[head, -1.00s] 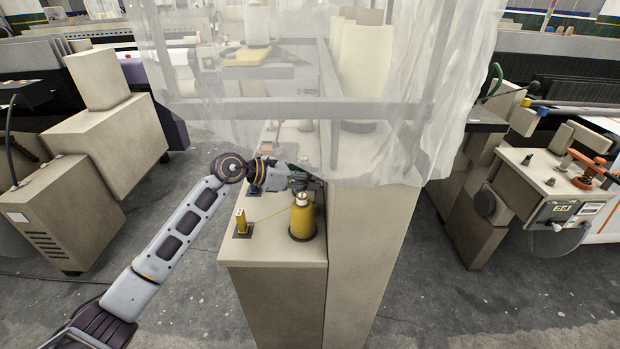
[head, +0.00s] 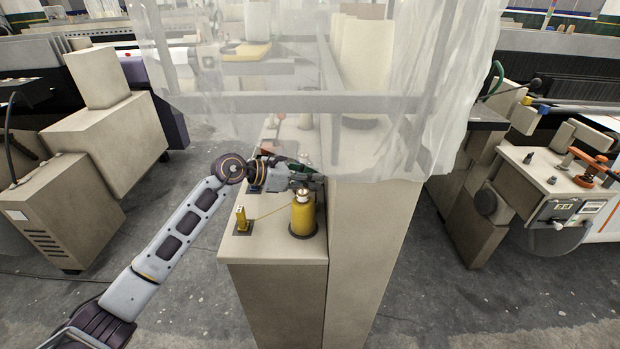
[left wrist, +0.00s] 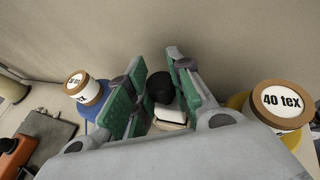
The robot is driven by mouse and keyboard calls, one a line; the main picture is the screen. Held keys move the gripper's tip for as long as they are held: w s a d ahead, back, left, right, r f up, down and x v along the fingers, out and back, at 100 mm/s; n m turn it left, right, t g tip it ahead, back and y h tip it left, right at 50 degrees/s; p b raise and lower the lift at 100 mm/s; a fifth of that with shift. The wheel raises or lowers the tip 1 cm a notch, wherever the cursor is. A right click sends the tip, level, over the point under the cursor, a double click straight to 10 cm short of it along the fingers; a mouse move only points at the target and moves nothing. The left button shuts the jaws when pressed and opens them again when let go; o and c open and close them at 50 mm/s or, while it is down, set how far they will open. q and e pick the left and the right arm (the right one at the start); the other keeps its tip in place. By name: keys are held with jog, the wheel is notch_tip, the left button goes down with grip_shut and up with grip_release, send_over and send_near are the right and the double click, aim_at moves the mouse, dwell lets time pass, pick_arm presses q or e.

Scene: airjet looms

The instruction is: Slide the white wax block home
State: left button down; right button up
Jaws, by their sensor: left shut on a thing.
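My left gripper (head: 305,180) reaches over the beige machine ledge (head: 275,250), just behind the yellow yarn package. A black round knob (left wrist: 160,87) shows just beyond the block, between the fingers. The block's lower part is hidden by the gripper body. In the head view the gripper hides the block. My right gripper is not in view.
A yellow package (head: 303,214) with a "40 tex" top (left wrist: 283,104) stands close to the gripper. A yellow post (head: 241,219) carries a yarn to it. A blue package (left wrist: 88,95) is on the other side. A beige wall (head: 365,240) and a translucent curtain (head: 420,110) bound the space.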

pick_arm(q)
jog(key=shift+f+b, duration=0.4)
jog(key=shift+f, duration=0.25)
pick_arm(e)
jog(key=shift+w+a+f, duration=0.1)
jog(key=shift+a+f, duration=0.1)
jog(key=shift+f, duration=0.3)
pick_arm(q)
jog(key=shift+f+b, duration=0.6)
jog(key=shift+f, duration=0.2)
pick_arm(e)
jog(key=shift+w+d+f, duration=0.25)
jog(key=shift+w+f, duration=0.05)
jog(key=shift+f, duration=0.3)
pick_arm(q)
jog(key=c, duration=1.2)
grip_release()
jog(key=shift+s+a+r, duration=0.1)
jog(key=shift+a, duration=0.2)
jog(key=shift+v, duration=3.7)
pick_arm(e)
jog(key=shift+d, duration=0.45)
pick_arm(q)
jog(key=shift+r, duration=0.15)
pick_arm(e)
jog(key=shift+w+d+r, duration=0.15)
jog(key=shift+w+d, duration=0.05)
